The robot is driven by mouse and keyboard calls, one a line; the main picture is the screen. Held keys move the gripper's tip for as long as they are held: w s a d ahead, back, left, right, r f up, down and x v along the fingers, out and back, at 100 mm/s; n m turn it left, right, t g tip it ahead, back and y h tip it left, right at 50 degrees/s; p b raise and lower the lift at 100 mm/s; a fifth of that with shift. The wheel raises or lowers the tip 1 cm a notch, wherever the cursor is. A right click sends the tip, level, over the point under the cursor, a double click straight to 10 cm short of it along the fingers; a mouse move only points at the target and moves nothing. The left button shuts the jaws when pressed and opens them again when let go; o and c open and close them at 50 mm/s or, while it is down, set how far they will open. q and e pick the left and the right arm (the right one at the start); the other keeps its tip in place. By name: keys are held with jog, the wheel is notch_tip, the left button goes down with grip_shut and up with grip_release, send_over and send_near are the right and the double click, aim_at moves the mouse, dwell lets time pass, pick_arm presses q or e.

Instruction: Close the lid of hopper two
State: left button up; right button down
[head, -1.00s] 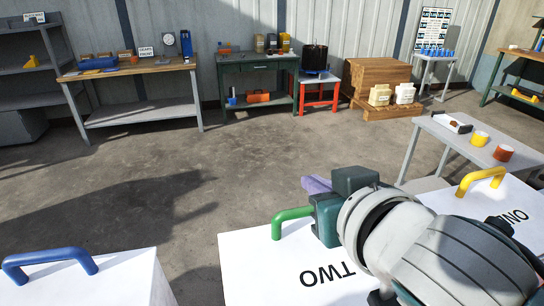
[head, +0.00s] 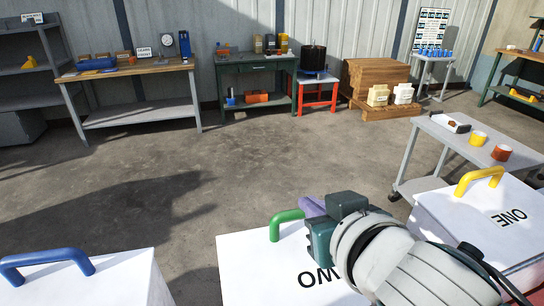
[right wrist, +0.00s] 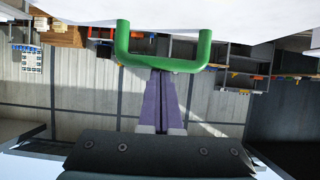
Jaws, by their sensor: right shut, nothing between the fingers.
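Hopper two (head: 247,268) is a white box at the bottom centre of the head view, its lettering partly covered by my right arm. Its green handle (head: 281,220) stands on the white top. My right gripper (head: 309,207) is shut and empty, its purple fingers just beside the handle's far right end. In the right wrist view the shut fingers (right wrist: 161,76) point at the green handle (right wrist: 122,45), their tips overlapping its crossbar. I cannot tell whether they touch it, nor how far the lid stands open. My left gripper is not in view.
Hopper one (head: 470,213), with a yellow handle, is at the right. A white box with a blue handle (head: 45,258) is at the lower left. A grey table (head: 445,135) with cups stands beyond hopper one. The concrete floor (head: 200,180) beyond the hoppers is clear.

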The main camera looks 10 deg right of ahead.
jog(key=shift+s+d+f, duration=0.1)
jog(key=shift+s+f, duration=0.1)
jog(key=shift+f, duration=0.1)
jog(key=shift+w+r+p, duration=0.1)
jog(key=shift+r+p, duration=0.25)
jog(key=shift+p, duration=0.1)
jog(key=s+r+p, duration=0.4)
jog(key=s+r, duration=0.4)
jog(key=s+d+f+n+g, duration=0.1)
jog(key=s+d+f+g, duration=0.1)
jog(key=s+g, duration=0.35)
jog(key=s+d+f+g, duration=0.2)
jog(key=s+g, duration=0.1)
jog(key=s, duration=0.6)
notch_tip(320, 180, up, 34)
jog(key=s+p, duration=0.1)
jog(key=p, duration=3.3)
jog(key=shift+s+r+g, duration=0.25)
jog(key=shift+g, duration=0.1)
